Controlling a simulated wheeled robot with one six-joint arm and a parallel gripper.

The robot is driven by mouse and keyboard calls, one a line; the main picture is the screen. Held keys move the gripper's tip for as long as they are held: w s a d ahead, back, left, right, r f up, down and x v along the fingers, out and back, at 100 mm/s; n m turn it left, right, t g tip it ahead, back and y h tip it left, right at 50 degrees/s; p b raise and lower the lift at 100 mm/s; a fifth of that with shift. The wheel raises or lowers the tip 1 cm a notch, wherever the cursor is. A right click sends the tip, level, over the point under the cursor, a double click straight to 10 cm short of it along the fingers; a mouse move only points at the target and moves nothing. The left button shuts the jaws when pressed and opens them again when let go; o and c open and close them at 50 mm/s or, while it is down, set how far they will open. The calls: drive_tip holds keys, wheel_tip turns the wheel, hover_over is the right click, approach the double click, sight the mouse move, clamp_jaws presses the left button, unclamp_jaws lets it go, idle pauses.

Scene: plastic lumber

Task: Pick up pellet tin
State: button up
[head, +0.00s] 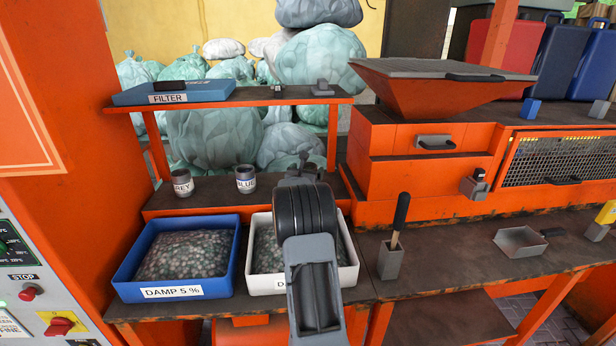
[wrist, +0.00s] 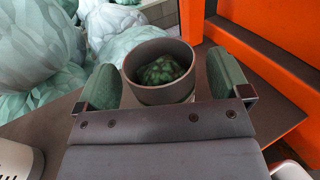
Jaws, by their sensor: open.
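A grey round pellet tin (wrist: 162,96) with green pellets in it stands upright in the wrist view. My gripper (wrist: 163,82) is open around it, with one green-padded finger on each side; slim gaps seem to show between pads and tin. In the head view my gripper (head: 302,166) is over the shelf behind the bins, and my own arm hides the tin there. Two other small tins stand to its left on that shelf: one labelled BLUE (head: 246,181), and one whose label reads about GREY (head: 182,184).
A blue bin (head: 178,292) marked DAMP 5 % and a white bin (head: 268,284) hold pellets in front of the shelf. An upper shelf (head: 244,100) carries a FILTER box. An orange hopper machine (head: 422,195) stands close on the right.

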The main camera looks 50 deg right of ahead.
drive_tip(key=shift+d, duration=0.15)
drive_tip(key=c, duration=1)
drive_tip(key=shift+r, duration=0.15)
